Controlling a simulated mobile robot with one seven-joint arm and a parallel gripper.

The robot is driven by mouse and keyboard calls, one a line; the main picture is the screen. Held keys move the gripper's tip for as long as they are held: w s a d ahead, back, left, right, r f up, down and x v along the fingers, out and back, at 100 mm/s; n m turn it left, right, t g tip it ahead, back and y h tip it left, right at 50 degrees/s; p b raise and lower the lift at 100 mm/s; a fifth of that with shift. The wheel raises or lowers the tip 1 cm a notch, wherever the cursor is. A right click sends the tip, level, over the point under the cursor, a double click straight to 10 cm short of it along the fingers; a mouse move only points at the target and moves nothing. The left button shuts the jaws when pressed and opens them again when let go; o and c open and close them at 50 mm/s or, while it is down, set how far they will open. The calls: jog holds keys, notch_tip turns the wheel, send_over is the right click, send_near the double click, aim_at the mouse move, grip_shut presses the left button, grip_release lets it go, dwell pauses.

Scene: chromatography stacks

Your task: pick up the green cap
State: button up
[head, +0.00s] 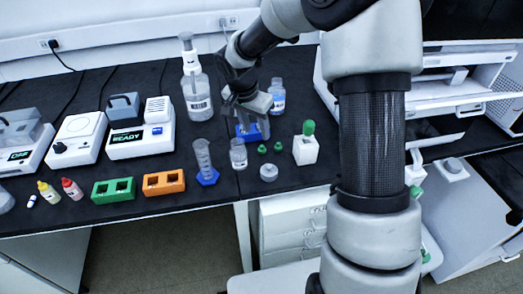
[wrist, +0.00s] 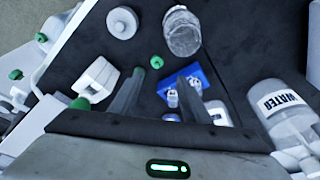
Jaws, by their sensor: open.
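Two small green caps lie on the black bench in the head view, one at left (head: 262,149) and one at right (head: 278,146). In the wrist view one cap (wrist: 156,62) lies just beyond my fingertips. The other cap (wrist: 139,72) shows at the tip of the left finger, partly hidden by it. My gripper (wrist: 160,84) is open, with nothing held between its fingers. In the head view my gripper (head: 246,112) hangs above the bench by the blue rack, behind and left of the caps; its fingers are hard to make out.
A blue rack (wrist: 208,76) with small vials lies beneath the right finger. A clear jar (head: 238,155), a round grey-white jar (head: 268,172) and a white block with a green top (head: 306,150) surround the caps. A large wash bottle (head: 196,92) stands behind, left.

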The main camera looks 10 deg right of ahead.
aim_at(261, 146)
jog(key=x, duration=0.4)
jog(key=b+x, duration=0.1)
jog(key=x, duration=0.2)
jog(key=shift+s+d+f, duration=0.15)
jog(key=shift+s+f, duration=0.05)
jog(key=shift+s, duration=0.2)
jog(key=shift+w+f+b, duration=0.15)
jog(key=shift+f+b, duration=0.15)
jog(key=shift+f, duration=0.2)
grip_shut()
